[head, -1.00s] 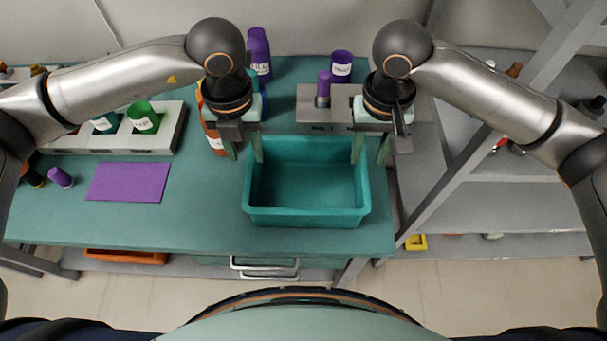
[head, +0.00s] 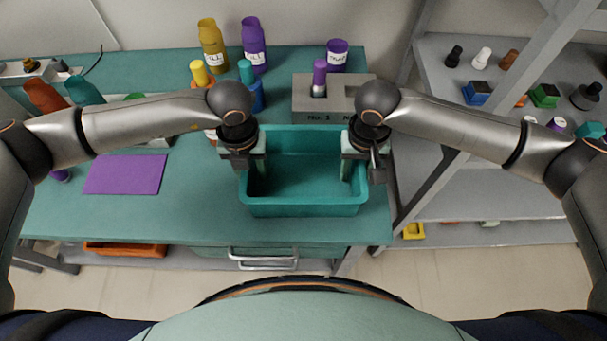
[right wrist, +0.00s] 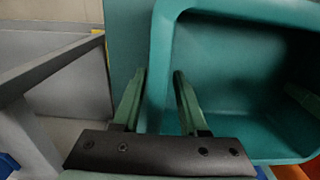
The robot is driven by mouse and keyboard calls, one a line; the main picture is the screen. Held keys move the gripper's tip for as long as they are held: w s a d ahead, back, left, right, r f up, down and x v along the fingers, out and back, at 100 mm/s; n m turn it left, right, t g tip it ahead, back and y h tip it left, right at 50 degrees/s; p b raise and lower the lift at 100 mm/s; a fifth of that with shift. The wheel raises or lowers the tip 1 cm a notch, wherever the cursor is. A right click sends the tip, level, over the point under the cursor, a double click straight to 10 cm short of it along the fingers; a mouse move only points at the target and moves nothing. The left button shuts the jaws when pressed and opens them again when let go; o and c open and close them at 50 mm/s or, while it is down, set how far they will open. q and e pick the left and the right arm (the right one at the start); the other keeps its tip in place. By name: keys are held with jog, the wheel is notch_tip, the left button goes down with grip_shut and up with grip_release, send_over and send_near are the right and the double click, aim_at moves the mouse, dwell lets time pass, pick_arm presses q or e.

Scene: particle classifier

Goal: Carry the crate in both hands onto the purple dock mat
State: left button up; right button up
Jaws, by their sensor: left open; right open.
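The teal crate (head: 303,209) stands empty on the right part of the teal bench; it also shows in the right wrist view (right wrist: 235,90). The purple dock mat (head: 125,174) lies flat and bare on the bench to the left of the crate. My left gripper (head: 248,168) is open at the crate's left wall. My right gripper (head: 362,170) is open at the crate's right wall. In the right wrist view my right gripper (right wrist: 155,88) has one finger outside the wall and one inside, apart from each other. The left fingertips are partly hidden.
A grey block (head: 333,97) with a purple-capped vial stands behind the crate. Several bottles, among them a purple one (head: 254,45), stand at the back. A grey shelf rack (head: 490,190) stands right of the bench. Bare bench lies between mat and crate.

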pick_arm(q)
jog(key=shift+f, duration=0.65)
pick_arm(e)
jog(key=shift+f, duration=0.65)
pick_arm(q)
jog(key=shift+c, duration=0.3)
pick_arm(e)
jog(key=shift+c, duration=0.3)
pick_arm(q)
grip_shut()
pick_arm(e)
grip_shut()
